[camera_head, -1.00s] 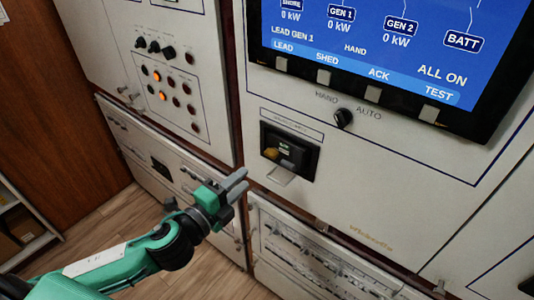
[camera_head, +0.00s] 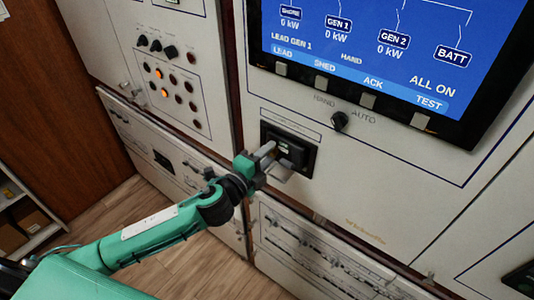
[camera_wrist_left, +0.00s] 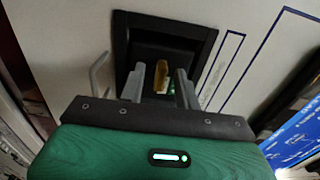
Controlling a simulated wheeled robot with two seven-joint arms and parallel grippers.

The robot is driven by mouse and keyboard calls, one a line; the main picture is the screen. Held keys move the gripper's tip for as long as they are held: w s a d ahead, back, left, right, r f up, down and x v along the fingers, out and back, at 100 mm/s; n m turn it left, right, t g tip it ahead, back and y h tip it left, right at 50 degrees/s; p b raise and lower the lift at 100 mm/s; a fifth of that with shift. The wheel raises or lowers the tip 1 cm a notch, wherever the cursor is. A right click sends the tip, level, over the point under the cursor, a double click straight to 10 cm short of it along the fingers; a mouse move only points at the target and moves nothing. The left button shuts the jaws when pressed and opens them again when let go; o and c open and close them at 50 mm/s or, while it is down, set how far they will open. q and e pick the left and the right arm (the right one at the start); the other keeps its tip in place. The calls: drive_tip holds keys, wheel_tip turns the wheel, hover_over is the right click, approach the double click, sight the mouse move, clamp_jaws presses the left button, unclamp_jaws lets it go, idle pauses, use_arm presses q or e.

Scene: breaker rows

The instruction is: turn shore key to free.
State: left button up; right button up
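The shore key, a yellow-brass piece (camera_wrist_left: 162,76), sits in a black recessed housing (camera_wrist_left: 198,36) in the left wrist view. The housing also shows in the head view (camera_head: 308,150), on the white panel below the screen, where my gripper hides the key. My left gripper (camera_head: 277,156) is at the front of the housing. In the left wrist view its two grey fingers (camera_wrist_left: 160,80) stand apart on either side of the key, with a visible gap. Whether they touch it cannot be told.
A HAND/AUTO knob (camera_head: 340,121) sits above and right of the housing, under the blue screen (camera_head: 370,45). A panel with knobs and lamps (camera_head: 165,80) is at left. A thin bent handle (camera_wrist_left: 98,72) stands left of the fingers in the wrist view.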

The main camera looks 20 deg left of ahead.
use_arm(q)
clamp_jaws()
